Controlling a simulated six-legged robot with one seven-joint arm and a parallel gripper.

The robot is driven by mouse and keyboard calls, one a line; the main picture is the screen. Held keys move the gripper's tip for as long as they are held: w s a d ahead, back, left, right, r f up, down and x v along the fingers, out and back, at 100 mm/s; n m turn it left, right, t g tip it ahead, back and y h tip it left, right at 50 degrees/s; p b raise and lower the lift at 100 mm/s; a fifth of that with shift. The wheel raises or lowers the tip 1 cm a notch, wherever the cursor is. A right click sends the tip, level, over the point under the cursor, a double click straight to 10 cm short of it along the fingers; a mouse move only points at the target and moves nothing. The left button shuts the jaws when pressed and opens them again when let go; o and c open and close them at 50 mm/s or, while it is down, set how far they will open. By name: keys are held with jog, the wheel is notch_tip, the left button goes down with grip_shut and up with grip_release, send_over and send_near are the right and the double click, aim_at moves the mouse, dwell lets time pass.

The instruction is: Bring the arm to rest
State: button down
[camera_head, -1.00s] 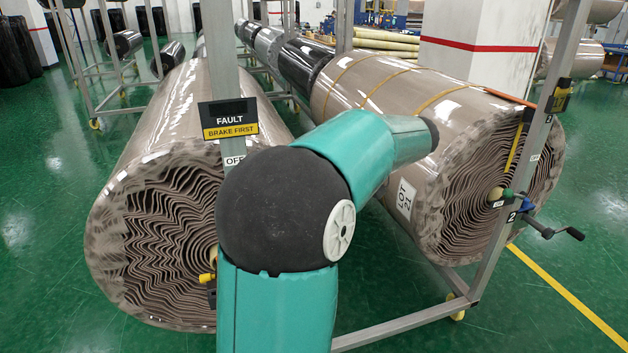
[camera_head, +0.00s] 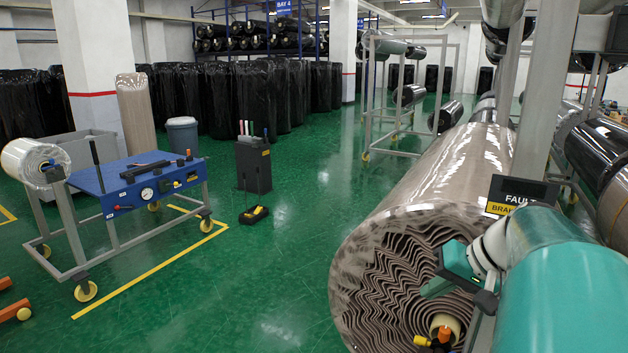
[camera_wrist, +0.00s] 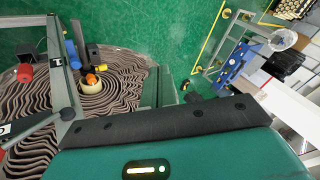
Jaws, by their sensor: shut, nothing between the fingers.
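My arm, in teal and grey, enters the body camera view at the lower right, beside the steel post of the roll stand. My gripper (camera_head: 432,288) points left in front of the coiled end of a large brown wrapped roll (camera_head: 412,245). It looks shut and holds nothing. The wrist view shows part of my teal hand along the bottom, with the roll's wavy end (camera_wrist: 118,85) beyond it. The black and yellow fault sign (camera_head: 508,196) on the post is partly covered by my arm.
A blue-topped cart (camera_head: 130,182) with a pale roll stands at the left, inside yellow floor lines. A black bin (camera_head: 253,166) with several upright handles stands mid-floor. Black wrapped rolls (camera_head: 180,105) line the back.

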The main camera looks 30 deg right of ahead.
jog(key=w+a+f+n+h, duration=0.1)
jog(key=a+f+n, duration=0.2)
jog(key=a, duration=1.2)
jog(key=w+a+f+n+g+h, duration=0.1)
jog(key=a+f+n, duration=0.2)
jog(key=a, duration=1.3)
jog(key=shift+n, duration=1)
jog(key=shift+d, duration=0.1)
